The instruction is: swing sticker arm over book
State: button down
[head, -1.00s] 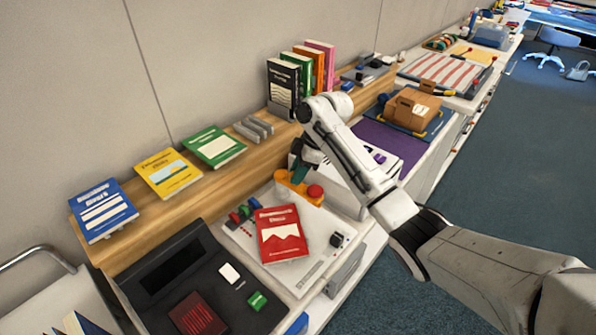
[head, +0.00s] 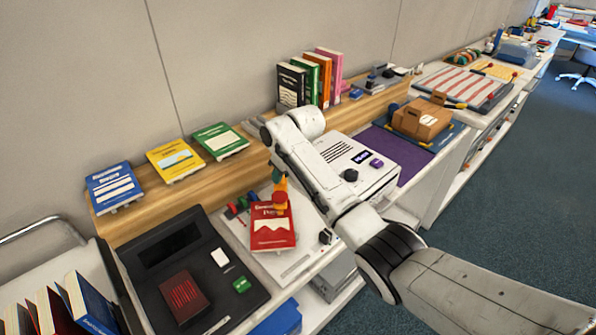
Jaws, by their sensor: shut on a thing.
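The red book (head: 272,236) lies cover up on the light work plate (head: 308,240). The orange sticker arm (head: 282,185), with a round red knob (head: 280,198) at its near end, points toward me. In the picture, the knob end overlaps the book's top right part; I cannot tell its height above the cover. My gripper (head: 276,174) is at the orange arm's far part and is shut on it. My own arm hides most of the gripper and its fingers.
A black console (head: 190,270) stands to the left and a white boxy machine (head: 362,165) to the right. Blue (head: 115,187), yellow (head: 174,160) and green (head: 220,140) books rest on the wooden shelf behind. Several coloured pegs (head: 240,206) stand left of the red book's top.

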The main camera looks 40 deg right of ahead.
jog(key=shift+w+a+m+h+p, duration=0.25)
jog(key=shift+a+m+h, duration=0.1)
jog(key=shift+m, duration=0.45)
jog(key=shift+w+a+m+h+p, duration=0.1)
jog(key=shift+w+a+m+h, duration=0.2)
jog(key=shift+m, duration=0.5)
jog(key=shift+a, duration=0.1)
jog(key=c, duration=0.9)
grip_release()
jog(key=b+v, duration=0.1)
jog(key=v, duration=0.9)
jog(key=shift+s+r, duration=0.25)
jog(key=shift+r, duration=0.1)
